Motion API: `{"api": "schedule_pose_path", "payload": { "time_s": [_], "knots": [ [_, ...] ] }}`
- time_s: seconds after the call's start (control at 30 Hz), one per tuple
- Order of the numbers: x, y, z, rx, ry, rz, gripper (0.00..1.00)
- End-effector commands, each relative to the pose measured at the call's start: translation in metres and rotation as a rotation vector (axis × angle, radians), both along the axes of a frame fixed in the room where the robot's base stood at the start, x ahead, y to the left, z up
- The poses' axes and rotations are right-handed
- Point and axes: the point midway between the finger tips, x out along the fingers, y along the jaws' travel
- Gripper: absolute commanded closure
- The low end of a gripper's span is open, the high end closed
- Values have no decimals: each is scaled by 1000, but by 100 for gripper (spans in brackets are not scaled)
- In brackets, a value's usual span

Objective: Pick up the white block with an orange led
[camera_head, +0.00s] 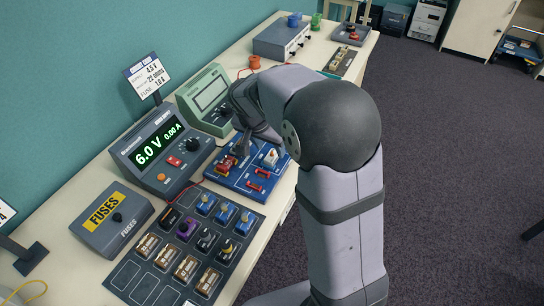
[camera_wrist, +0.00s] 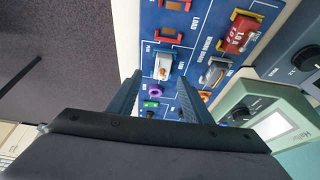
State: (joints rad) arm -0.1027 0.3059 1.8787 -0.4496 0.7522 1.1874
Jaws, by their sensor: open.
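The white block with an orange mark on its face (camera_wrist: 162,66) sits in a slot of the blue circuit board (camera_wrist: 152,20). In the head view the white block (camera_head: 270,158) is at the right side of the board (camera_head: 229,181), close to my arm. My gripper (camera_wrist: 159,78) is open, with its two fingers pointing at the board. The white block appears between the fingertips in the wrist view; I cannot tell the height gap. In the head view my gripper (camera_head: 243,146) is over the board's back part, mostly dark and partly hidden by my arm.
A red fuse block (camera_wrist: 240,32) and a grey block (camera_wrist: 214,73) sit in nearby board slots. A power supply reading 6.0 V (camera_head: 160,148) and a green meter (camera_head: 206,98) stand beside the board. A dark tray of several parts (camera_head: 190,245) lies in front.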

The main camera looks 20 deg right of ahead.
Motion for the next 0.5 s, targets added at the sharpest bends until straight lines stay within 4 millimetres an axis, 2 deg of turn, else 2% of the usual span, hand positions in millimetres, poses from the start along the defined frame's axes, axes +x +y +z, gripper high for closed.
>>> {"api": "schedule_pose_path", "payload": {
  "time_s": [0.17, 0.5],
  "knots": [
    [2, -1, -8, -1, 4, -2, 55],
    [13, -8, -43, -1, 4, 0, 55]
  ]
}}
